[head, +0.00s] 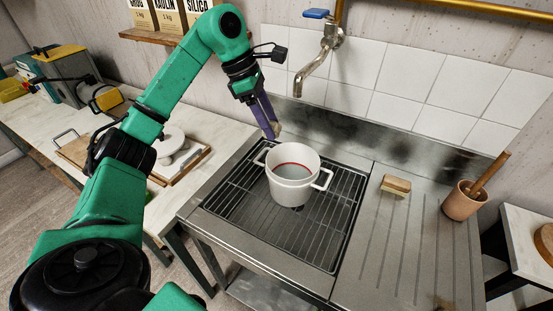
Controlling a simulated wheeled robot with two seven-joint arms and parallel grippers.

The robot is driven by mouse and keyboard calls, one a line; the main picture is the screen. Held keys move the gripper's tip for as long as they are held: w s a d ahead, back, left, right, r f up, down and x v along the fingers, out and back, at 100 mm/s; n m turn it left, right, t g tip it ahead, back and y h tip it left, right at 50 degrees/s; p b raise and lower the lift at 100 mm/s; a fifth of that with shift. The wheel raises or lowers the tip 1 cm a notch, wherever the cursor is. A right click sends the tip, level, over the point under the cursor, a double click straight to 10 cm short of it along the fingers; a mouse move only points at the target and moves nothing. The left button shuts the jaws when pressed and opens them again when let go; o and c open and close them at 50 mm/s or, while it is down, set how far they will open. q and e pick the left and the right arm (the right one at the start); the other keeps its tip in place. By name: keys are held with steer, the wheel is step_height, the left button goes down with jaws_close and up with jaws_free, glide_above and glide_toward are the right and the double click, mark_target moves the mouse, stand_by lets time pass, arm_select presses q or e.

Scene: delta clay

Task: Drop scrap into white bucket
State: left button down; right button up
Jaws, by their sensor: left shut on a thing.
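A white bucket (292,190) with two side handles stands upright on the sink grate. A red line runs around its inside wall. My left gripper (271,128) points down above and behind the bucket's left rim. It is shut on a small pale scrap (277,129), mostly hidden between the fingertips. The bucket's floor is not clearly visible. My right gripper is not in view.
A metal grate (237,213) lies under the bucket. A faucet (318,62) juts from the tiled wall behind. A brush (396,185) and a clay pot with a wooden handle (462,201) stand on the right drainboard. A board with a white round item (173,150) is left.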

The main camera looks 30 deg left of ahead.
arm_select(q)
glide_above(272, 173)
step_height(272, 173, down, 6)
steer(key=f, duration=0.2)
steer(key=f+p, duration=0.1)
steer(key=f, duration=0.2)
steer(key=shift+w+a+f, duration=0.25)
steer(key=shift+w+f, duration=0.05)
steer(key=shift+w, duration=0.05)
steer(key=shift+f, duration=0.2)
steer(key=shift+f+b, duration=0.4)
steer(key=shift+f, duration=0.2)
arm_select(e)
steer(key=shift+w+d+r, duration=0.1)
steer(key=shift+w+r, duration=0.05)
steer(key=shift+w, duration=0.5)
arm_select(q)
steer(key=shift+c, duration=1.1)
jaws_free()
steer(key=shift+w, duration=0.1)
